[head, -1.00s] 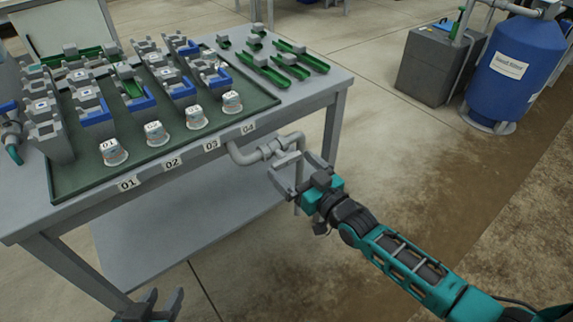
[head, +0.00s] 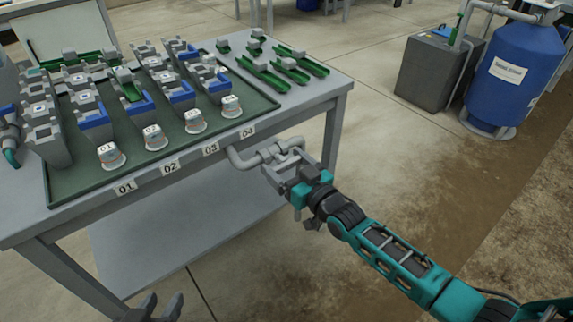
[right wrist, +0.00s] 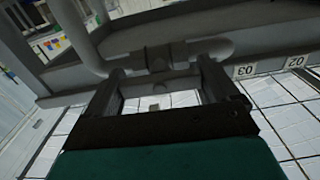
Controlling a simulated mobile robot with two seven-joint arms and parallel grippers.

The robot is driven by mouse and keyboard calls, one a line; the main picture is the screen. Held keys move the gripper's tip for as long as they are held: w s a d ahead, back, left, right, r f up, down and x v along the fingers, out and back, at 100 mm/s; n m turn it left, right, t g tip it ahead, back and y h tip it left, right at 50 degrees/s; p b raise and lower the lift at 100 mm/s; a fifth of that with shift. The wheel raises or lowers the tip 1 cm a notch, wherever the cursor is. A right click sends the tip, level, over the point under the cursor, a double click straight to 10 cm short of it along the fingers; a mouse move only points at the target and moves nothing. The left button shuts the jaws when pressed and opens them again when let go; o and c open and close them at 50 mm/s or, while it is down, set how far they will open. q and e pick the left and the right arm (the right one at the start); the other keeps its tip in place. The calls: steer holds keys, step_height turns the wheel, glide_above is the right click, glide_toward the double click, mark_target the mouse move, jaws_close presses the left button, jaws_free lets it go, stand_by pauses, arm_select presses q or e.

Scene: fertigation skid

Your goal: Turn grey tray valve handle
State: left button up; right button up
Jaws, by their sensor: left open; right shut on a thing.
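A grey pipe with a tray valve (head: 270,152) comes out under the tray table's front right edge, below label 04. In the right wrist view the grey valve body (right wrist: 160,58) lies just beyond my fingers. My right gripper (head: 281,172) is at the valve, with its two fingers wide apart and shut on the grey valve handle. The fingers partly hide the handle, so its exact angle is hard to tell. My left gripper (head: 157,308) is open and empty at the bottom edge of the head view, apart from the table.
The grey table (head: 318,98) bears a green tray (head: 75,187) with several grey and blue pots and white cups. Several green channels (head: 290,74) lie at the right. A blue tank (head: 515,75) and a dark grey box (head: 437,68) stand far right on open floor.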

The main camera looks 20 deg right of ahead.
steer(key=shift+c, duration=0.3)
steer(key=shift+m, duration=0.4)
steer(key=m+p, duration=0.1)
steer(key=m, duration=0.1)
steer(key=shift+m, duration=0.4)
steer(key=m, duration=0.3)
steer(key=shift+m, duration=0.3)
steer(key=m, duration=0.3)
steer(key=shift+f+m, duration=0.1)
steer(key=shift+m, duration=0.2)
steer(key=m+b, duration=0.1)
steer(key=m, duration=0.2)
steer(key=shift+m, duration=0.3)
steer(key=shift+m+b, duration=0.45)
steer(key=shift+m, duration=0.95)
